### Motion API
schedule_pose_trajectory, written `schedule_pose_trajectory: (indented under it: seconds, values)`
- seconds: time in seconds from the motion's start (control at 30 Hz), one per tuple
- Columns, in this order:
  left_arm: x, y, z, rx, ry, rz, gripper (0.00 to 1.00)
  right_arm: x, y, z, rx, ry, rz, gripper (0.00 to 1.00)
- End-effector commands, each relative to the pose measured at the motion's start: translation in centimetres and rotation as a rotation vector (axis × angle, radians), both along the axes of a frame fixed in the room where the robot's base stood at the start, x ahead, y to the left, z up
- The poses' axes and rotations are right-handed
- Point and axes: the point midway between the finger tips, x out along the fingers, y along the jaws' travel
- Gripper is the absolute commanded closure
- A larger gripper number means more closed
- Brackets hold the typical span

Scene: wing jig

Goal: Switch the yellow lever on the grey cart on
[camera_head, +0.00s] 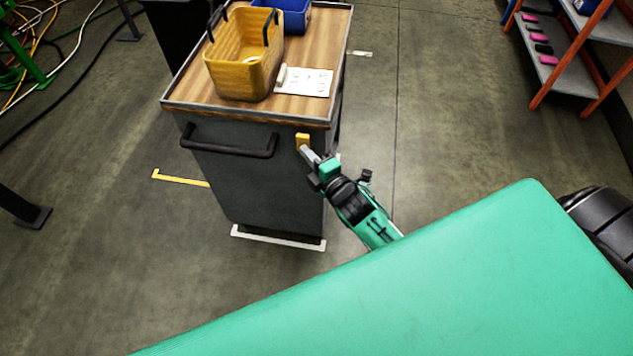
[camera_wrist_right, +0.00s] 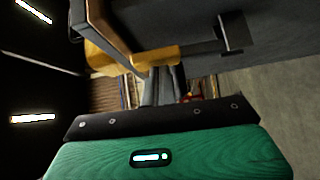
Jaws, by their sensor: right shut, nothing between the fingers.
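The grey cart (camera_head: 235,180) stands ahead of me with a wooden top and a black handle on its near side. The yellow lever (camera_head: 302,138) is at the upper right of that side, near the top edge. My right gripper (camera_head: 303,149) is shut and empty, its fingertips right at the lever's lower end. In the right wrist view the shut fingers (camera_wrist_right: 162,78) reach up to the yellow lever (camera_wrist_right: 150,58); I cannot tell whether they touch it. My left gripper is not in view.
On the cart top are a yellow basket (camera_head: 243,60), a blue bin (camera_head: 288,14) and a white paper sheet (camera_head: 304,82). An orange-framed shelf (camera_head: 565,65) stands at the far right. Cables (camera_head: 40,40) lie at the upper left. The floor right of the cart is clear.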

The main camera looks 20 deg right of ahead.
Motion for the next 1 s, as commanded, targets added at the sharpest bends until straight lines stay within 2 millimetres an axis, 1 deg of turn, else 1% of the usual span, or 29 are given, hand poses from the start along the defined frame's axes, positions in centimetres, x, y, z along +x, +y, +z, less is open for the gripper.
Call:
schedule_pose_trajectory:
  seconds: [0.17,0.5,0.7,0.83,1.0]
  values:
    - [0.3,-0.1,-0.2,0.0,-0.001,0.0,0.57,-2.3,-0.5,-0.1,-0.002,0.002,-0.001,1.0]
    - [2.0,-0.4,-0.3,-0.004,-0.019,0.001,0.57,-8.3,-1.5,0.0,-0.001,0.004,0.001,1.0]
    - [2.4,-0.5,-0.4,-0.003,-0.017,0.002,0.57,-11.3,-2.0,0.2,-0.001,0.004,0.002,1.0]
    - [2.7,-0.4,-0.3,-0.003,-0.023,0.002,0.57,-12.6,-2.2,0.3,0.001,0.002,0.002,1.0]
    - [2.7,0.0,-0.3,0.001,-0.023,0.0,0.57,-13.3,-2.4,0.4,0.001,0.002,0.002,1.0]
